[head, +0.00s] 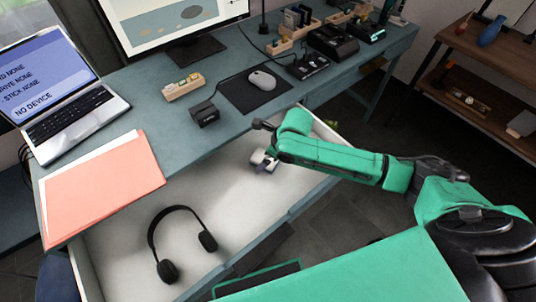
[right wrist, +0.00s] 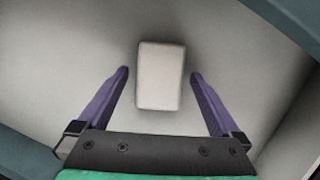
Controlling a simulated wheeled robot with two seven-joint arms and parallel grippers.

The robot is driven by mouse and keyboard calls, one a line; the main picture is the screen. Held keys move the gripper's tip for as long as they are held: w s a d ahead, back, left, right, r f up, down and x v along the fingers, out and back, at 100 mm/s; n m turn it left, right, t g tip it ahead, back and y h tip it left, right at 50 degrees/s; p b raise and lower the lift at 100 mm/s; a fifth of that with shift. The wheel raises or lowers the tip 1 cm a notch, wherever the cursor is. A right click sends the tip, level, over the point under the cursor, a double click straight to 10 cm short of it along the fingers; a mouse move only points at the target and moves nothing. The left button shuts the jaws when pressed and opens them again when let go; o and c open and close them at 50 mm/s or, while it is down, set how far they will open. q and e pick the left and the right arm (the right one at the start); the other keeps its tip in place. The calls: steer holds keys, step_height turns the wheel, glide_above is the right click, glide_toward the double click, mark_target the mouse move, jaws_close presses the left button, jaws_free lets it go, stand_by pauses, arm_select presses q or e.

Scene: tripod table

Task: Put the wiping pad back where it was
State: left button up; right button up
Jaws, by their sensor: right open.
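The wiping pad (right wrist: 160,82) looks like a pale, rounded rectangular block in the right wrist view. It lies on the pale floor of the open drawer (head: 130,232), between the spread purple fingers of my right gripper (right wrist: 160,73), with a gap on each side. In the head view my right gripper (head: 264,163) is over the drawer's right part, and I cannot clearly tell the pad from the gripper there. My right gripper is open and holds nothing. My left gripper is not in view.
Black headphones (head: 178,240) lie in the drawer's left part. On the desk (head: 228,138) above are a laptop (head: 66,112), a coral folder (head: 105,190), a small black box (head: 205,114) and a mouse (head: 262,80) on a dark mat. A wooden shelf (head: 480,115) stands at the right.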

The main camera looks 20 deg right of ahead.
steer(key=p+v, duration=0.1)
steer(key=v, duration=1.1)
